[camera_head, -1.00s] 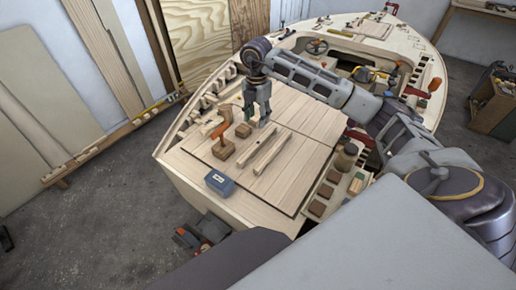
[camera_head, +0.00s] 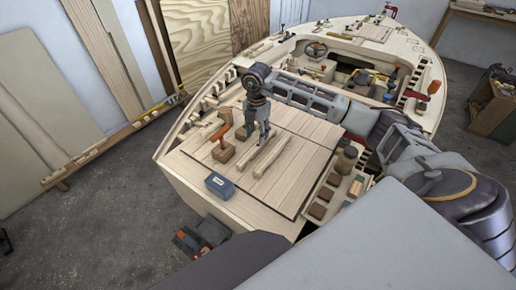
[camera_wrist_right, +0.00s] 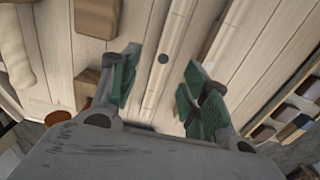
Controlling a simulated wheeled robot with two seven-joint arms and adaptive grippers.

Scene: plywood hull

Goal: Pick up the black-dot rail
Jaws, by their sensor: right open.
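Two pale wooden rails lie side by side on the planked deck, the left rail (camera_head: 248,162) and the right rail (camera_head: 271,157). In the right wrist view, the black-dot rail (camera_wrist_right: 174,30) shows a dark round spot on its top, between my fingers. The other rail (camera_wrist_right: 228,35) lies to its right there. My right gripper (camera_head: 257,138) points down over the far part of the left rail and covers some of it. It also shows in the wrist view (camera_wrist_right: 160,78), open and empty, its green-padded fingers on either side of the black-dot rail. My left gripper is out of view.
Wooden blocks, one (camera_head: 223,152) with an orange-handled tool by it, stand left of the rails. A blue box (camera_head: 219,186) sits near the front edge. Jars (camera_head: 346,160) and small blocks fill a side tray at right. The deck right of the rails is clear.

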